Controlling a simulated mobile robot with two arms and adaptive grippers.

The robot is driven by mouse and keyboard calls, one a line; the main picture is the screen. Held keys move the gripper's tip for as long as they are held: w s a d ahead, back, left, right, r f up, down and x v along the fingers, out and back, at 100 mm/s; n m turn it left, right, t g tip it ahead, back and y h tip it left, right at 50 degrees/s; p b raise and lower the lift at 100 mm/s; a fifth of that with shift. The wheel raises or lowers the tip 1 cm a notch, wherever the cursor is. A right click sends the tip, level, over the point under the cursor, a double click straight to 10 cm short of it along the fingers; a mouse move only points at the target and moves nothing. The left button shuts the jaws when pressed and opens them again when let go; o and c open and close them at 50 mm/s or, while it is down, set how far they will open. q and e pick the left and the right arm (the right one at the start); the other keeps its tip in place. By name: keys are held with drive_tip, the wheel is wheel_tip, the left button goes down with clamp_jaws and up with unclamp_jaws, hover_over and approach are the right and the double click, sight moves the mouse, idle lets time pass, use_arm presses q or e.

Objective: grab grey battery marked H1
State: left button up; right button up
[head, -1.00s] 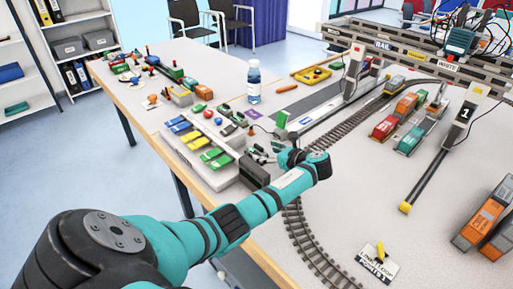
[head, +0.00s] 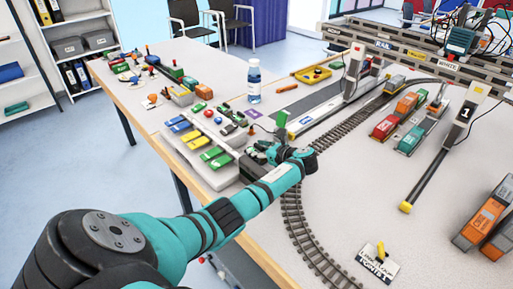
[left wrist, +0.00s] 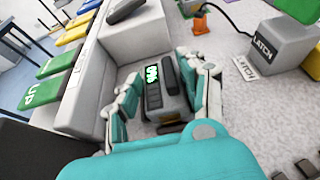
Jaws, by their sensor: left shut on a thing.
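A dark grey block with a lit green display (left wrist: 152,74) sits between the fingers of my left gripper in the left wrist view. It looks like the grey battery, but I cannot read an H1 mark on it. My left gripper (left wrist: 160,88) is shut on it, one finger on each side. In the head view my left gripper (head: 262,152) is low over the table, beside the right end of the button console, and the block is largely hidden there. My right gripper is not in view.
The console (head: 205,160) with coloured levers stands just left of the gripper. A grey block marked LATCH (left wrist: 282,42) is to the right in the wrist view. Curved track (head: 295,225) runs on the right. A bottle (head: 253,82) stands behind.

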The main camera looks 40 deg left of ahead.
use_arm(q)
drive_tip(key=shift+c, duration=1.3)
drive_tip(key=shift+r, duration=0.1)
